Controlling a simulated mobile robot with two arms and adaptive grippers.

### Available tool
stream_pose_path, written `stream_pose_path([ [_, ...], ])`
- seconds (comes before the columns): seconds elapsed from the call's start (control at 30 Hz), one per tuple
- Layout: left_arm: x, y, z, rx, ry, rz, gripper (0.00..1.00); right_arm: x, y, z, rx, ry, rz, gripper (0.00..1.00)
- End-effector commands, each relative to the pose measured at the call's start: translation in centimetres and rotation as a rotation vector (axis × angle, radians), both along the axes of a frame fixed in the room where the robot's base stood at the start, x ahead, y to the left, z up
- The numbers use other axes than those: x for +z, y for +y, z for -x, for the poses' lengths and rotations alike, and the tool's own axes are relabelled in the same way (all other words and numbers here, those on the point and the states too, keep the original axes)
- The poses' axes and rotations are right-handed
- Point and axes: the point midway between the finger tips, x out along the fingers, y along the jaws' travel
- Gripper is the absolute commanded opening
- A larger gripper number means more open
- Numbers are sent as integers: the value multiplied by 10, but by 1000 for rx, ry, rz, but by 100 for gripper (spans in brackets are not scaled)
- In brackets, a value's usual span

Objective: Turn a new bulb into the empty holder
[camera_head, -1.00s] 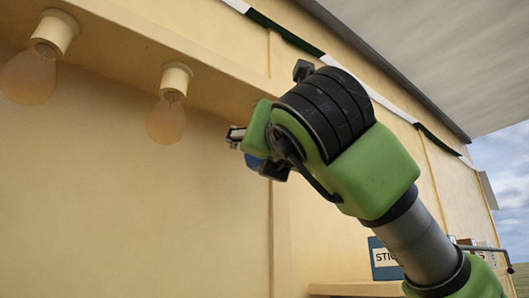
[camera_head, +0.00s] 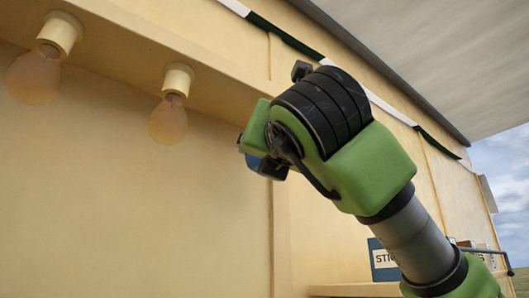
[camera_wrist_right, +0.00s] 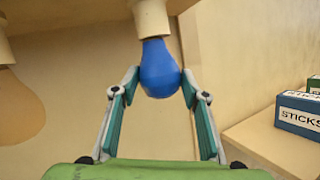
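A blue bulb (camera_wrist_right: 160,70) hangs upright, neck up, at the mouth of a cream holder (camera_wrist_right: 151,18) in the right wrist view. Its neck meets the holder; how deep it sits inside is hidden. My right gripper (camera_wrist_right: 160,82) comes from below, with a finger against each side of the bulb's wide part. In the head view my right gripper's green wrist hides this holder and most of the bulb, leaving a small blue patch. My left gripper is in neither view.
Two clear amber bulbs (camera_head: 34,77) (camera_head: 168,120) hang in holders along the beam to the left. The cream wall (camera_head: 130,200) lies behind. A blue STICKS box (camera_wrist_right: 299,113) stands on a shelf (camera_wrist_right: 255,138) at right.

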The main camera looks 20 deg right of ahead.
Motion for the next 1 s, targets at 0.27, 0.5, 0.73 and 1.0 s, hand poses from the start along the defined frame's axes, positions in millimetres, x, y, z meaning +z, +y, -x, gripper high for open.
stream_pose_path([
  [0.27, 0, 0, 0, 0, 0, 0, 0, 0, -1, 0, -1, 0, -2, 25],
  [0.5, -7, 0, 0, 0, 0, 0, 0, -3, -7, -3, 100, 2, -7, 25],
  [0.73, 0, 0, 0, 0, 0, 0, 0, 1, -15, -7, 427, 5, -8, 25],
  [1.0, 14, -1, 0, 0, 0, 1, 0, 2, -18, -9, 641, 5, -5, 25],
])
